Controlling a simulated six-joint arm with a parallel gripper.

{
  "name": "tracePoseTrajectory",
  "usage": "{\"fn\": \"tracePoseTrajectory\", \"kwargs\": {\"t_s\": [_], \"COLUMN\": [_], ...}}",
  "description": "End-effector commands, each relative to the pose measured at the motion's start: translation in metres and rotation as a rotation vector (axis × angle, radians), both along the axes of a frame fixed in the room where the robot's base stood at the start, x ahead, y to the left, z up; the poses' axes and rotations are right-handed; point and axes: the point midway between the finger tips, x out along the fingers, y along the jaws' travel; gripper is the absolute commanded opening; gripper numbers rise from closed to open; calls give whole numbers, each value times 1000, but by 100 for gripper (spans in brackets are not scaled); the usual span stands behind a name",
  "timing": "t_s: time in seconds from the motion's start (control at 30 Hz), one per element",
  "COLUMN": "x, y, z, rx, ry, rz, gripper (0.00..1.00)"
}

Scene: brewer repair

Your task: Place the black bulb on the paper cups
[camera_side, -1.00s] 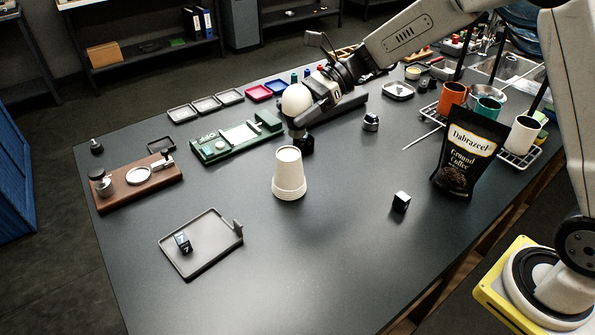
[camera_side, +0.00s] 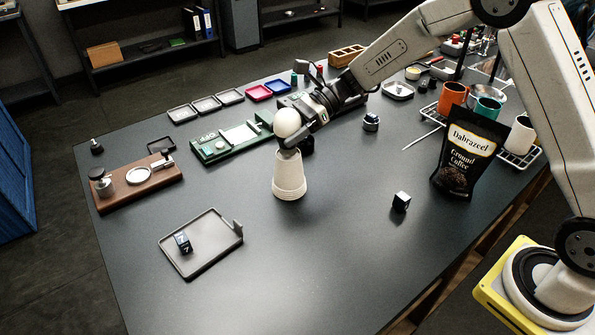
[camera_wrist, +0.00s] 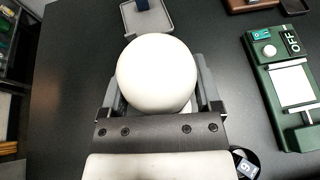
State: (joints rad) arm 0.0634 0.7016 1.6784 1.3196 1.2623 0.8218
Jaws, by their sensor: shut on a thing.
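A white round bulb (camera_side: 286,122) is held in my gripper (camera_side: 289,145); its globe looks white, not black, and its base is hidden by the fingers. In the wrist view the bulb (camera_wrist: 157,74) sits between the two fingers. The stack of upside-down white paper cups (camera_side: 289,178) stands upright on the table, directly below the gripper in the side view. The fingers overlap the top of the stack there, and I cannot tell if the bulb touches it. In the wrist view the cups are mostly hidden behind the bulb.
A green board (camera_side: 225,145) lies behind and left of the cups. A grey tray (camera_side: 215,257) with a dark cube is front left. A black-and-white cube (camera_side: 401,201) and coffee bag (camera_side: 468,155) are to the right.

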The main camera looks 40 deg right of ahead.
Motion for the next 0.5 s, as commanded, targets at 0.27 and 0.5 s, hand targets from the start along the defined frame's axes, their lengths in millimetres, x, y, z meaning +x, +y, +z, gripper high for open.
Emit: {"fn": "tracePoseTrajectory", "kwargs": {"t_s": [0.27,0.5], "x": [0,0], "y": [0,0], "z": [-1,-5], "rx": [1,0], "ry": [-1,-1], "rz": [-1,-1], "gripper": [17,97]}}
